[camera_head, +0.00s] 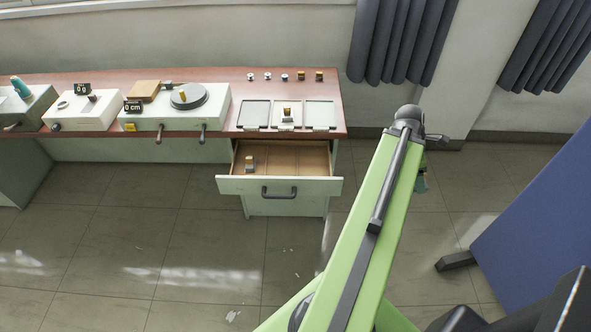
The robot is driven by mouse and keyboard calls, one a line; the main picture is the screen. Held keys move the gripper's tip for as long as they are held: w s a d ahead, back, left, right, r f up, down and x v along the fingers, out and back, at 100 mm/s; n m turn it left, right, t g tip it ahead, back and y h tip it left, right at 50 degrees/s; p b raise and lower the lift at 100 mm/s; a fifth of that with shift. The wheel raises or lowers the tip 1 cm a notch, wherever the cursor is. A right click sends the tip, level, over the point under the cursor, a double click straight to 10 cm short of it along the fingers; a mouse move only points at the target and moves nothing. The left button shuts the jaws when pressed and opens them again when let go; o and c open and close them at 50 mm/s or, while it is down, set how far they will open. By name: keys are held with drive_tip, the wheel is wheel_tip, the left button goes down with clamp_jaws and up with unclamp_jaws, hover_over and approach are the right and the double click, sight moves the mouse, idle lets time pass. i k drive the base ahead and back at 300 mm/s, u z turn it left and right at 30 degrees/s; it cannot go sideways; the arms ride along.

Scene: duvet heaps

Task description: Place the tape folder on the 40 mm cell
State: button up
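Three flat cells lie side by side at the right end of the bench: a left cell (254,114), a middle cell (278,123) and a right cell (320,114). Their labels are too small to read, so I cannot tell which is 40 mm. A small block with a yellow-brown top (287,112) stands on the middle cell. A similar small piece (250,163) sits in the open drawer (300,160), at its left. I cannot tell which piece is the tape folder. My gripper (421,182) shows only partly behind my green arm, right of the drawer and apart from it; its fingers are unclear.
Several small parts (284,77) stand in a row behind the cells. A white unit with a dark round plate (188,97) stands left of them. The drawer juts out over the floor. A blue panel (540,230) stands at the right.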

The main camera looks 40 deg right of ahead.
sight(313, 167)
drive_tip(key=u, duration=0.25)
drive_tip(key=i, duration=1)
drive_tip(key=u, duration=0.05)
